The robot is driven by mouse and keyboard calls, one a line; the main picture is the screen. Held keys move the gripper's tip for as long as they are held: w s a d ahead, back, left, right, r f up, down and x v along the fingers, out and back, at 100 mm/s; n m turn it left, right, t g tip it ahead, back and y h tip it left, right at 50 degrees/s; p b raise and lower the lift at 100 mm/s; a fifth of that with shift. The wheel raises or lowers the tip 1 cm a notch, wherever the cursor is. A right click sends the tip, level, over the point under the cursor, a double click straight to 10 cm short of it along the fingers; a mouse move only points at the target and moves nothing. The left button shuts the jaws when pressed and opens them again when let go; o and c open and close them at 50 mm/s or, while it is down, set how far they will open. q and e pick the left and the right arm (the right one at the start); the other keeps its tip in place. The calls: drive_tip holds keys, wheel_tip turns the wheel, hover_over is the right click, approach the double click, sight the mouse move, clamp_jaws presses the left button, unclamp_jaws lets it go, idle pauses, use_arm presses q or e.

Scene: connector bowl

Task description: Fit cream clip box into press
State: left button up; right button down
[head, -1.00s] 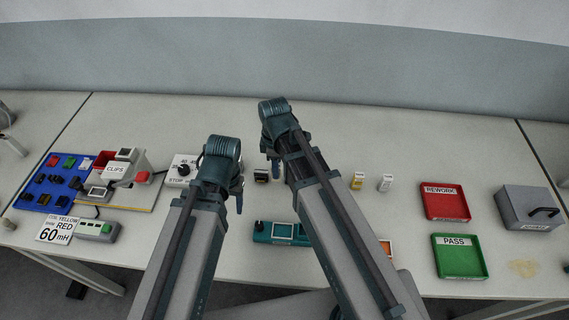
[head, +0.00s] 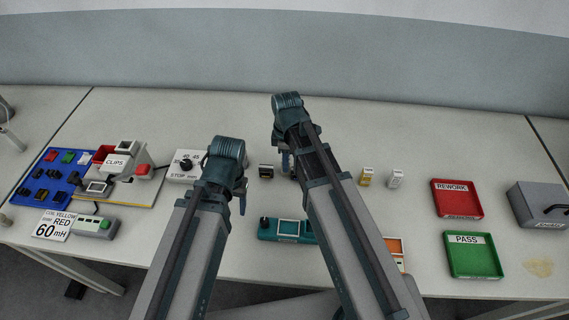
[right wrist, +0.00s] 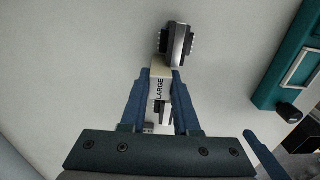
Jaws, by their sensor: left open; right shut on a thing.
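My right gripper (right wrist: 161,105) is shut on a cream box marked LARGE (right wrist: 159,88), which shows between its fingers in the right wrist view. In the head view my right gripper (head: 286,163) is over the middle of the table, and its arm hides the box. My left gripper (head: 241,197) is open, lower and to the left, mostly behind its own wrist. A pale machine with a red button (head: 143,169) and a CLIPS label (head: 117,163) stands at the left; it looks like the press. Its slot is too small to make out.
A small black connector-like part (head: 266,171) lies between the grippers; a black and silver part (right wrist: 177,45) shows just beyond the box. A dial unit (head: 186,165) and teal fixture (head: 285,230) stand near. Two small boxes (head: 367,177) (head: 396,179) and REWORK (head: 457,199) and PASS (head: 473,256) trays are right.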

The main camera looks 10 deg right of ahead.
use_arm(q)
drive_tip(key=shift+f, duration=0.2)
use_arm(e)
drive_tip(key=c, duration=1.1)
unclamp_jaws()
drive_tip(key=shift+f, duration=0.15)
drive_tip(key=o, duration=0.4)
drive_tip(key=shift+o, duration=0.2)
